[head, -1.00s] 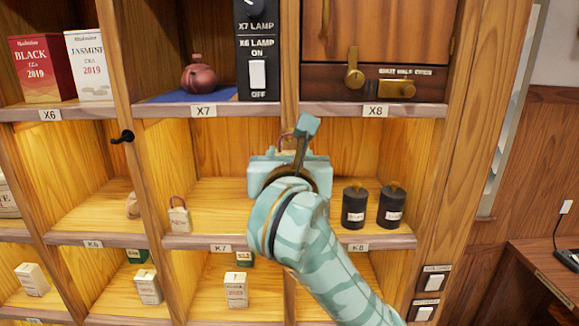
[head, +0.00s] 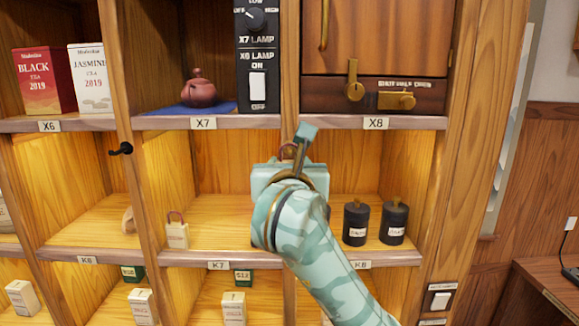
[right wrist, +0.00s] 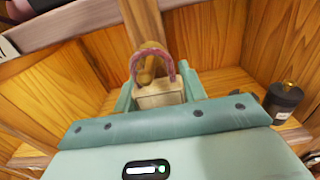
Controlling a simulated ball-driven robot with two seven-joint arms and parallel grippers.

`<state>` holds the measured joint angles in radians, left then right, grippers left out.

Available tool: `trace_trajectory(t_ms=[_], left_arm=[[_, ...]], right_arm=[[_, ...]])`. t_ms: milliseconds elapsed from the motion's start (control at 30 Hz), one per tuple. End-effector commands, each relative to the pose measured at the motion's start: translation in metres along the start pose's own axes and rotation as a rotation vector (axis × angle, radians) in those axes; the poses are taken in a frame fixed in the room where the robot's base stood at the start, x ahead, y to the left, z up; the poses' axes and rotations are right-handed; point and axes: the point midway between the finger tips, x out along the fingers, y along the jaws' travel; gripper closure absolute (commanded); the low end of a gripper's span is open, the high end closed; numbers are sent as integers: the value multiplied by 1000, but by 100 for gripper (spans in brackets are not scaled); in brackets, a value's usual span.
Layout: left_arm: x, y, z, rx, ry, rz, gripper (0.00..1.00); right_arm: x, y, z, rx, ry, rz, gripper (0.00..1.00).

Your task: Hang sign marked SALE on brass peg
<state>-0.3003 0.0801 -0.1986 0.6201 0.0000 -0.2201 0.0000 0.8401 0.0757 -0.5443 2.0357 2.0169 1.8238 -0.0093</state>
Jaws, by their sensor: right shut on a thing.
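My right gripper (head: 288,165) is in front of the upright divider between the K7 and K8 cubbies. In the right wrist view its fingers (right wrist: 160,95) are shut on a pale wooden sign (right wrist: 158,96) with a reddish loop (right wrist: 153,66) on top; no lettering on it can be read. A brass peg (right wrist: 148,66) on the divider shows through or just behind the loop; I cannot tell whether the loop is around it. In the head view the loop (head: 287,150) shows just above the gripper, and the peg is hidden. My left gripper is not in view.
A similar pale tag with a red loop (head: 177,234) stands in K7. Two black canisters (head: 356,222) (head: 394,222) stand in K8, right of my arm. A black peg (head: 121,149) juts from the left post. The X7/X8 shelf edge (head: 270,122) is close above the gripper.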

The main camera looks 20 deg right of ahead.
Motion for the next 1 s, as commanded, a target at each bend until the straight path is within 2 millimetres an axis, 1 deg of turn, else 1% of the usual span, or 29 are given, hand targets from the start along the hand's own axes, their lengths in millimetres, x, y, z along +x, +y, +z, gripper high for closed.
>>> trace_trajectory(t_ms=[300,333,367,400,600,633,667,700,733,1000], left_arm=[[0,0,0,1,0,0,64],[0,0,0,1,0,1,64],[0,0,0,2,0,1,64],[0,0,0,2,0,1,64],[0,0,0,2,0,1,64],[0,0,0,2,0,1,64],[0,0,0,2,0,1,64],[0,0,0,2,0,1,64],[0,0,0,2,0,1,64],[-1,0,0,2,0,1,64]], right_arm=[[0,0,0,0,0,0,81],[0,0,0,0,0,0,53],[0,0,0,0,0,0,45],[0,0,0,0,0,0,34],[0,0,0,0,0,0,33],[0,0,0,0,0,0,28],[0,0,0,0,0,0,19],[0,0,0,0,0,0,8],[0,0,0,0,0,0,0],[-2,0,0,0,0,0,0]])
